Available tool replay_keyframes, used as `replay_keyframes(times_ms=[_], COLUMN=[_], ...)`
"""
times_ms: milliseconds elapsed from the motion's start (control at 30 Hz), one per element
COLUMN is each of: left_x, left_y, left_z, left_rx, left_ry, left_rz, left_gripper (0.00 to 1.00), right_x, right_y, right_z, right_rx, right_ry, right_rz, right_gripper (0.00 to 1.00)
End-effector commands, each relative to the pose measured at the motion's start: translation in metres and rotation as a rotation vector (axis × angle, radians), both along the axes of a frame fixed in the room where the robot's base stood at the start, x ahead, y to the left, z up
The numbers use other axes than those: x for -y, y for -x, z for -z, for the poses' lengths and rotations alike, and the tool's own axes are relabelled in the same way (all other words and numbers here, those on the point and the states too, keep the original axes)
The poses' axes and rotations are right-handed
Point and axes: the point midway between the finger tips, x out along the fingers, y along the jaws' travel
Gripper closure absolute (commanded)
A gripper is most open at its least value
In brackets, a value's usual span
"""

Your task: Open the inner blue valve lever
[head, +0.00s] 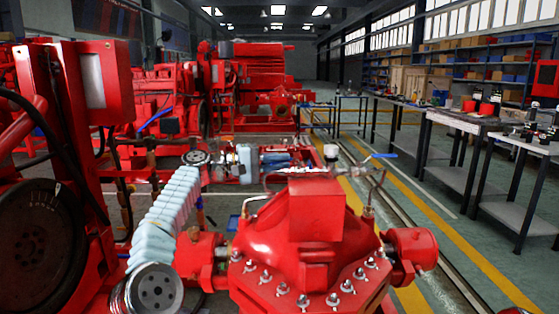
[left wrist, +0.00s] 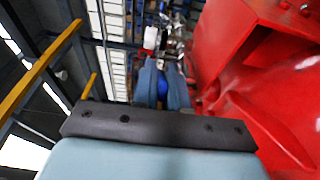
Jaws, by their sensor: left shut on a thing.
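My left arm comes in from the lower left in the head view, and its gripper (head: 290,159) reaches to the right behind the red pump housing (head: 300,235). In the left wrist view the two pale blue fingers of the left gripper (left wrist: 163,88) are close together, with a darker blue lever (left wrist: 163,84) between them. The gripper is shut on this inner lever. In the head view the fingers and pipework partly hide it. Another blue lever (head: 384,155) stands to the right on the thin pipework, apart from the gripper. My right gripper is not in view.
The bolted red pump housing stands close in front of the left gripper, and its red side also fills the right of the left wrist view (left wrist: 240,60). A red engine stands at left. Workbenches (head: 475,125) line the right, beyond a clear floor strip.

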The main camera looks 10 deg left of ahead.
Motion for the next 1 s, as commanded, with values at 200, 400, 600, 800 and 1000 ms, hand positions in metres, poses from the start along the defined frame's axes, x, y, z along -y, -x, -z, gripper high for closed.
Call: replay_keyframes(times_ms=[200,400,600,800,1000], left_x=[0.001,0.001,0.0,-0.005,-0.038], left_y=[0.0,0.0,0.0,0.002,0.016], left_z=[0.002,0.002,0.001,0.001,0.004], left_rx=[-0.002,-0.002,-0.001,0.0,0.0], left_ry=[-0.002,-0.002,-0.002,-0.001,-0.002], left_rz=[0.002,0.002,0.001,-0.001,-0.004], left_gripper=[1.0,0.72,0.66,0.66,0.66], right_x=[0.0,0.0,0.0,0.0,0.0], right_y=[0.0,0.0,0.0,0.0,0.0], right_z=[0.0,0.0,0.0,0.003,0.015], right_rx=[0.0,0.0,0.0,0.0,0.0], right_ry=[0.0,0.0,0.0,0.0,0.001], right_rz=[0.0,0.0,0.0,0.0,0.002], right_gripper=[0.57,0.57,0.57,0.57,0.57])
